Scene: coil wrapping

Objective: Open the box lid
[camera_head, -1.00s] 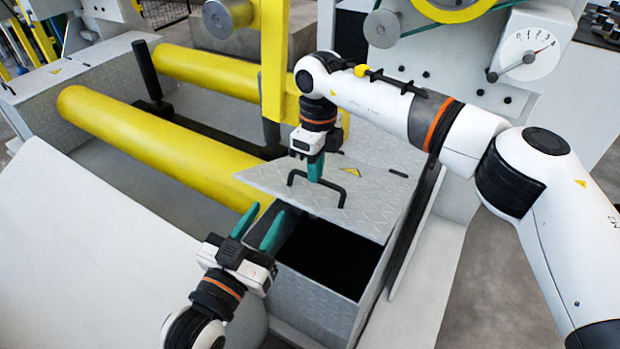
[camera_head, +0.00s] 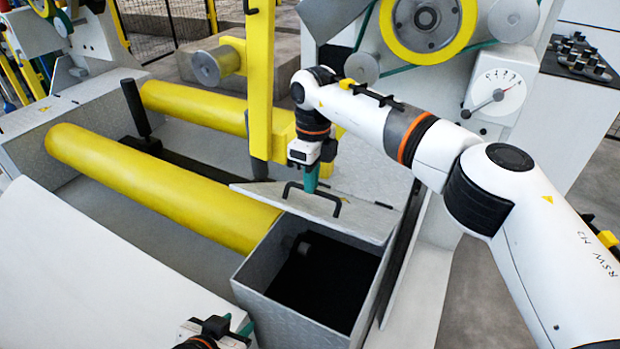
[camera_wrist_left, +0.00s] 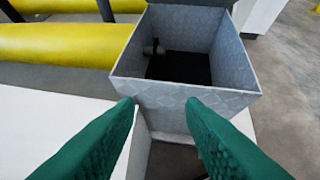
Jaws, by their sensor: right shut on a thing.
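The grey box (camera_head: 256,278) has its dark inside exposed, and a small cylindrical object (camera_head: 304,244) shows inside it. Its diamond-plate lid (camera_head: 365,220) is slid or lifted toward the back, leaving the front part open. My right gripper (camera_head: 312,186) is shut on the lid's black handle (camera_head: 292,187). My left gripper (camera_head: 228,328) is low at the bottom edge of the head view, in front of the box and apart from it. In the left wrist view its two green fingers (camera_wrist_left: 165,118) are spread and empty, facing the box's front wall (camera_wrist_left: 180,106).
Two yellow rollers (camera_head: 150,180) lie left of the box. A yellow post (camera_head: 261,80) stands behind the lid. A white sloped panel (camera_head: 80,270) fills the lower left. A machine with a dial (camera_head: 497,95) stands at the back right.

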